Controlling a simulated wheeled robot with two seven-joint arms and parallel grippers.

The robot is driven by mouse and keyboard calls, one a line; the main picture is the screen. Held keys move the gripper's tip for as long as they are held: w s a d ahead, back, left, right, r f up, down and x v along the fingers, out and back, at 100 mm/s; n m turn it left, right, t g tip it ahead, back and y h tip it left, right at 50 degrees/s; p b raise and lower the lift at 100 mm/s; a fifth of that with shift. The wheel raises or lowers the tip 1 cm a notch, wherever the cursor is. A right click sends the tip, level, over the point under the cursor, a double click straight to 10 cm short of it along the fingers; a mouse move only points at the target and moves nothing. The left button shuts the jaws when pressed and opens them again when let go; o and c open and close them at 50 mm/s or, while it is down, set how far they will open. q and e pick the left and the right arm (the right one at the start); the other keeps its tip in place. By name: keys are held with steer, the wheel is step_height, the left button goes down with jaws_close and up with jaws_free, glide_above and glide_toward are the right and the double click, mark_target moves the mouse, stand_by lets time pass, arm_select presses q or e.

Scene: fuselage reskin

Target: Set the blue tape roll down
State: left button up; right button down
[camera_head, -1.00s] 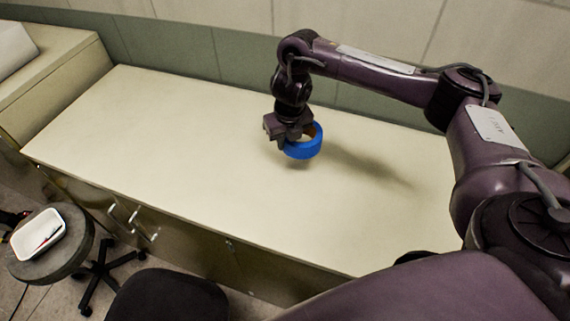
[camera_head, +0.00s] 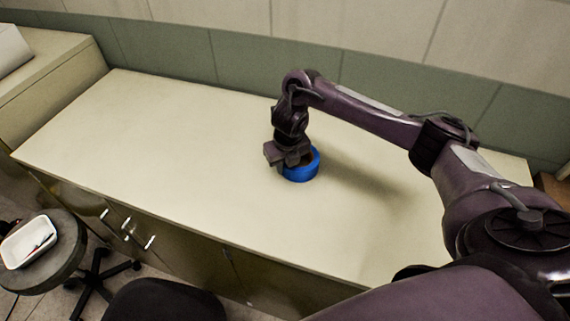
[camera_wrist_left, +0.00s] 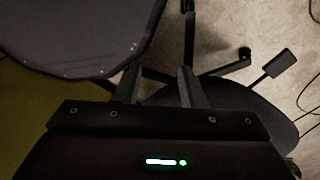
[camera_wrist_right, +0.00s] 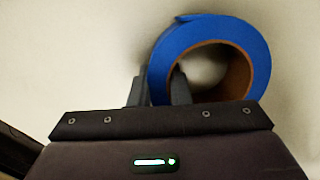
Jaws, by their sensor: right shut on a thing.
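The blue tape roll (camera_head: 303,171) is at the middle of the long cream counter (camera_head: 180,140). My right gripper (camera_head: 290,160) is shut on the roll's wall. In the right wrist view the roll (camera_wrist_right: 255,50) shows its brown core, with one finger of the gripper (camera_wrist_right: 156,88) inside the ring and the other outside. The roll is at or very close to the counter top; I cannot tell if it touches. My left gripper (camera_wrist_left: 158,85) is open and empty above the floor area, and is outside the head view.
The counter is bare around the roll. A green and cream wall runs along its back. In front stand a round stool (camera_head: 60,262) with a white tray (camera_head: 28,243) on it and a dark chair seat (camera_head: 165,300). A higher cabinet (camera_head: 50,65) adjoins at the left.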

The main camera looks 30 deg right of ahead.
steer(key=c, duration=1.4)
jaws_free()
steer(key=shift+c, duration=0.2)
arm_select(q)
steer(key=shift+w, duration=0.4)
arm_select(e)
steer(key=shift+o, duration=0.4)
